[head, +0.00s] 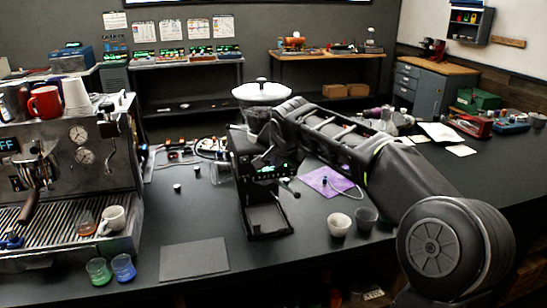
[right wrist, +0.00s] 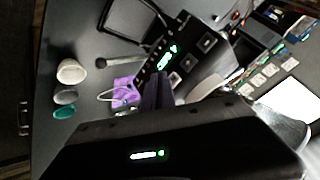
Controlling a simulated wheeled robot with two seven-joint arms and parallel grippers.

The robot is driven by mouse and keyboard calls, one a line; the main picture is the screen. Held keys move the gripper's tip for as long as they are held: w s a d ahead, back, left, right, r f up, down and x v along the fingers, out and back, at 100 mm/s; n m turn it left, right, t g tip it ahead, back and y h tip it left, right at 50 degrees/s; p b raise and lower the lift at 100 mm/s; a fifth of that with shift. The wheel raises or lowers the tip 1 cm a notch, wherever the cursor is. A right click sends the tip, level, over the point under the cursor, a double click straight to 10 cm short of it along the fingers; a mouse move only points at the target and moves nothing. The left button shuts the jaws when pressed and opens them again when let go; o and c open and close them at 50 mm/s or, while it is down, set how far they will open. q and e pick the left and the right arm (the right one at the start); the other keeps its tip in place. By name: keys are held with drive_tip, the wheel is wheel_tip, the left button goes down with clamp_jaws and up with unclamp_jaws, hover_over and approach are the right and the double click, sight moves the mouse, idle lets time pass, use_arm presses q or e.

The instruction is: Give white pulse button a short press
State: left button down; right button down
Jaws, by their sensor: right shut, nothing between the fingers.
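A black grinder (head: 262,212) with a clear hopper and white lid (head: 262,91) stands mid-counter. Its front panel with a lit green display (right wrist: 168,57) and several square buttons fills the top middle of the right wrist view. My left gripper is not in view.
An espresso machine (head: 75,165) with cups stands at the left. A white cup (head: 340,224) and a dark cup (head: 365,217) stand right of the grinder, near a purple cloth (head: 325,181). A dark mat (head: 194,259) lies at front left. Cables lie behind.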

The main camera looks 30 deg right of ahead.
drive_tip(key=shift+w+d, duration=0.1)
drive_tip(key=shift+w, duration=0.25)
idle(0.7)
idle(2.2)
drive_tip(key=shift+s+a+b, duration=0.25)
drive_tip(key=shift+s+b, duration=0.4)
drive_tip(key=shift+s, duration=0.1)
drive_tip(key=s+b, duration=0.1)
drive_tip(key=s+a+b, duration=0.1)
drive_tip(key=s, duration=0.1)
drive_tip(key=s+b, duration=0.1)
drive_tip(key=shift+s+a, duration=0.35)
idle(0.4)
